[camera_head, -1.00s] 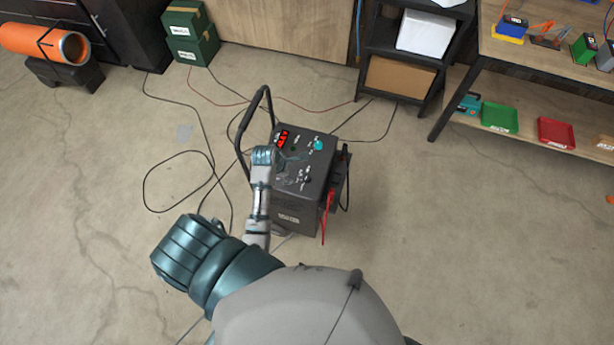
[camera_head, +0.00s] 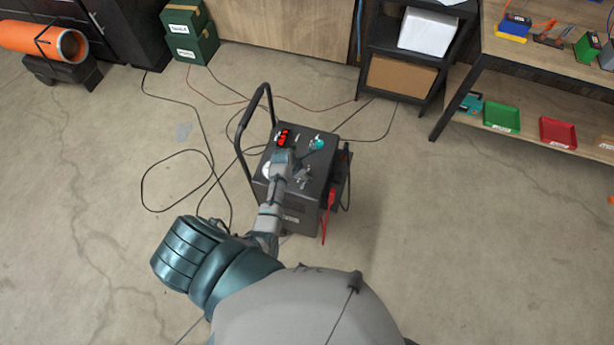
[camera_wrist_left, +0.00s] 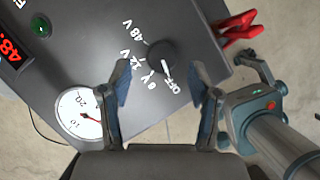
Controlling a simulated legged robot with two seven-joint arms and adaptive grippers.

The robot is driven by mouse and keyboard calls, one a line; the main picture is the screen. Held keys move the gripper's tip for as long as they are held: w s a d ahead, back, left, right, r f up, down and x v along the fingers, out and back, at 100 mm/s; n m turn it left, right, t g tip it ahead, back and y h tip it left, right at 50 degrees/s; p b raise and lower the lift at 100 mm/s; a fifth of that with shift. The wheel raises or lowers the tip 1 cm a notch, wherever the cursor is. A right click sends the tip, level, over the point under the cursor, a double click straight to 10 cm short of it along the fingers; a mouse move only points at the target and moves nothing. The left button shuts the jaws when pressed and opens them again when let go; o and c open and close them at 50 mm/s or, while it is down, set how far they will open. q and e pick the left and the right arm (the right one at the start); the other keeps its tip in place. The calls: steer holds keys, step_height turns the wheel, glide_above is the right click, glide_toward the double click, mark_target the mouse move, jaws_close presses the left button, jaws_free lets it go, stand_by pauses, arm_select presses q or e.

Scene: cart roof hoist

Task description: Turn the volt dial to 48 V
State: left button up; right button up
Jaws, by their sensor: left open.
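The volt dial (camera_wrist_left: 162,56) is a black round knob on the cart's dark top panel. White markings 48 V, 12 V, 6 V and OFF lie around it, and its white pointer points at OFF. My left gripper (camera_wrist_left: 162,76) is open in the left wrist view, with one finger on each side of the dial's lower part; I cannot tell whether either touches. In the head view my left gripper (camera_head: 302,183) is over the cart's panel and largely hides the dial.
A white gauge (camera_wrist_left: 80,113) and red clamps (camera_wrist_left: 235,28) are near the dial. Cables lie on the floor, left of the cart.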

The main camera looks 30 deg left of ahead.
arm_select(q)
steer(key=x, duration=0.2)
steer(key=shift+a+f, duration=0.15)
steer(key=shift+f, duration=0.15)
steer(key=shift+w+f+b, duration=0.2)
steer(key=shift+f+b, duration=0.1)
steer(key=shift+f, duration=0.05)
steer(key=shift+d+r, duration=0.15)
steer(key=shift+d, duration=0.4)
steer(key=shift+c, duration=0.2)
steer(key=c, duration=0.8)
steer(key=shift+a, duration=0.1)
steer(key=c, duration=0.3)
steer(key=shift+s+a, duration=0.1)
steer(key=shift+a, duration=0.05)
arm_select(e)
steer(key=shift+d+f, duration=0.25)
steer(key=shift+f, duration=0.15)
steer(key=shift+a, duration=0.1)
